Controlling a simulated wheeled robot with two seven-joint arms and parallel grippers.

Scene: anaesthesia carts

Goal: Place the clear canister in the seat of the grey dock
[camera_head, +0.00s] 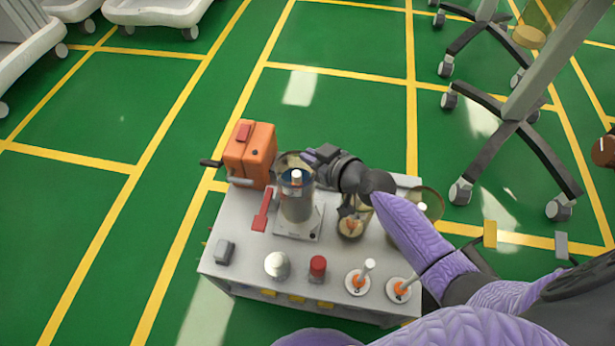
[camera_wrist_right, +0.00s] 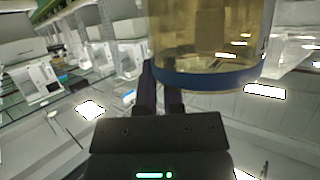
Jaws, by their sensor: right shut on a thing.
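The clear canister (camera_head: 297,203) has a dark blue rim and stands upright at the grey dock (camera_head: 309,231) on the cart. I cannot tell whether it rests in the seat or hovers just above it. A white knob shows within its rim. My right gripper (camera_head: 315,157) is shut on the canister's rim from the far right side. In the right wrist view the canister (camera_wrist_right: 208,45) looks yellowish, with its blue rim against the fingers (camera_wrist_right: 161,92). The dock's red lever (camera_head: 262,210) is left of the canister. My left gripper is not in view.
The cart top (camera_head: 235,281) also holds an orange device (camera_head: 250,152), a grey block (camera_head: 224,251), a silver knob (camera_head: 277,265), a red knob (camera_head: 318,267) and two white sticks with orange bases.

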